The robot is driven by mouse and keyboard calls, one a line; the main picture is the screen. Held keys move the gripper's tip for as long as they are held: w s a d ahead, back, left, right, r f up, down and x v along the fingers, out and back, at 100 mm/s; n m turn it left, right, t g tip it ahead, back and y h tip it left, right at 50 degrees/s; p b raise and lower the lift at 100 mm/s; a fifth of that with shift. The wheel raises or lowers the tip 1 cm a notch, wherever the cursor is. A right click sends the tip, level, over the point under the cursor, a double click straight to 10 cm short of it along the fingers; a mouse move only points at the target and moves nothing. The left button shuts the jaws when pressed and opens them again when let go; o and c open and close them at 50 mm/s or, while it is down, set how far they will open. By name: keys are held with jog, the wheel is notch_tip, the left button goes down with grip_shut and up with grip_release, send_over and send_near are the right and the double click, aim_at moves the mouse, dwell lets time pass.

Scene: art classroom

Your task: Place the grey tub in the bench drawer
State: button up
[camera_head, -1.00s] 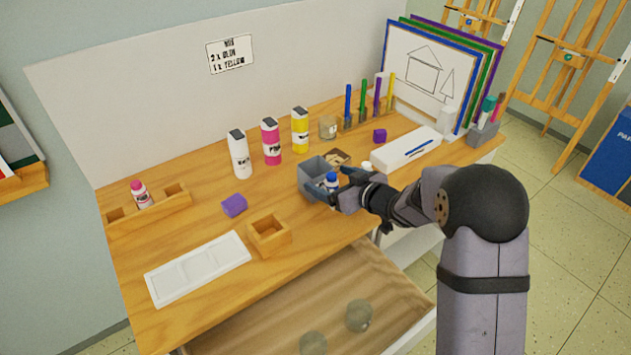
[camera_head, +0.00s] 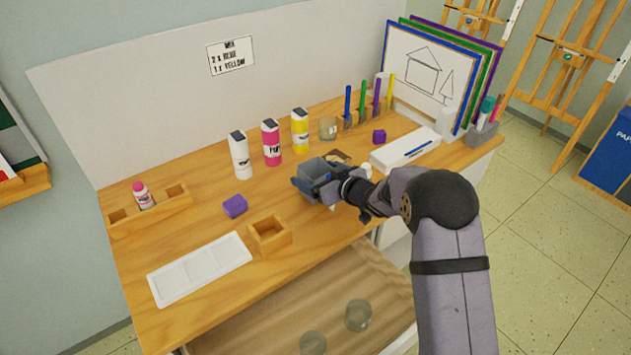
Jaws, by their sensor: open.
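The grey tub (camera_head: 313,170) stands on the wooden bench top, near the middle. My gripper (camera_head: 319,187) is open at the tub's near side, with its dark fingers close around the tub's lower part. I cannot tell whether they touch it. The tub's near right side is partly hidden by the gripper. The bench drawer (camera_head: 372,262) is pulled open below the bench's front edge. Two clear glass jars, one on the right (camera_head: 358,315) and one at the front (camera_head: 313,343), stand in it.
A small wooden box (camera_head: 270,233), a purple block (camera_head: 235,206) and a white palette (camera_head: 200,268) lie left of the tub. White (camera_head: 240,155), pink (camera_head: 271,143) and yellow (camera_head: 300,131) bottles stand behind. A white case (camera_head: 405,150) lies right.

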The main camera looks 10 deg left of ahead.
jog(key=shift+w+a, duration=0.1)
jog(key=shift+a, duration=0.05)
jog(key=c, duration=1.4)
jog(key=shift+r, duration=0.2)
notch_tip(320, 180, up, 18)
jog(key=p, duration=0.3)
jog(key=shift+f, duration=0.15)
